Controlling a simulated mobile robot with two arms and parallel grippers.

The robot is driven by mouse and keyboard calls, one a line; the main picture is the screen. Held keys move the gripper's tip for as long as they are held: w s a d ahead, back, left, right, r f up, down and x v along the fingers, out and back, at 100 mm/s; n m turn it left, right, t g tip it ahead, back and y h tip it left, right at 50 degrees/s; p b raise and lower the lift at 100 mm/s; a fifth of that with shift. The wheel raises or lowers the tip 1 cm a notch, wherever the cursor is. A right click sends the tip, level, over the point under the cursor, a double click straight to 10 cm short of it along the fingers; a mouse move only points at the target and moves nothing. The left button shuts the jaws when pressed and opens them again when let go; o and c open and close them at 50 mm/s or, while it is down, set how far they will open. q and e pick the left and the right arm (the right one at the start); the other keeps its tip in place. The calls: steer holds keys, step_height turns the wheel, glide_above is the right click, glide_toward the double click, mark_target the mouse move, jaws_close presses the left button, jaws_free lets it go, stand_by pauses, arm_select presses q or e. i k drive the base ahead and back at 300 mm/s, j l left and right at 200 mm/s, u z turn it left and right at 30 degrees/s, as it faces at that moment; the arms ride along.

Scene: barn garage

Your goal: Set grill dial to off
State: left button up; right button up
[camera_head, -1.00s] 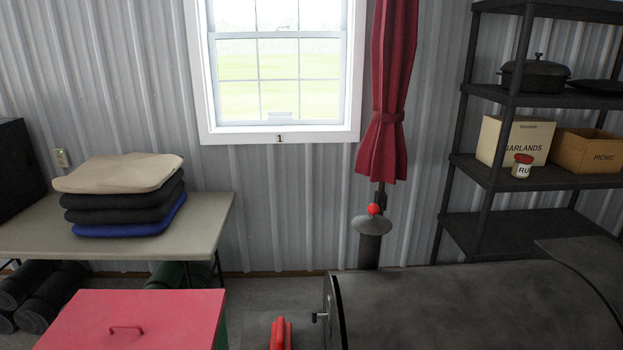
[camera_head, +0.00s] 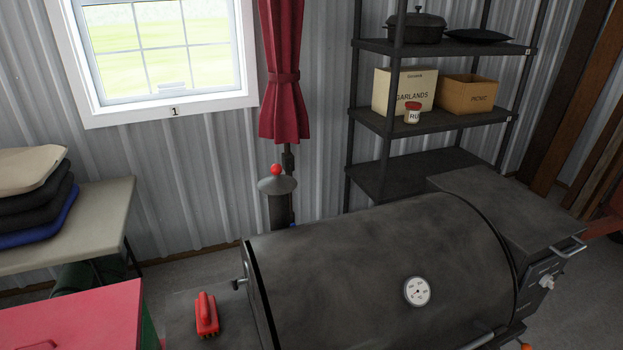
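The black barrel grill (camera_head: 370,275) fills the lower right of the head view, with its lid closed. A round white temperature gauge (camera_head: 417,291) sits on the front of the lid. At the grill's right end is a dark control panel with a small light-coloured dial (camera_head: 547,282); its setting is too small to read. Neither of my grippers shows in the view.
A red brush (camera_head: 206,314) lies on the grill's left side shelf. A red-lidded box (camera_head: 75,318) stands at the lower left, near a table (camera_head: 100,215) with stacked cushions. A black shelf rack (camera_head: 430,122) stands behind the grill. Floor shows at the lower right.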

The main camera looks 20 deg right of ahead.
mark_target(546, 280)
steer(key=z, duration=2.25)
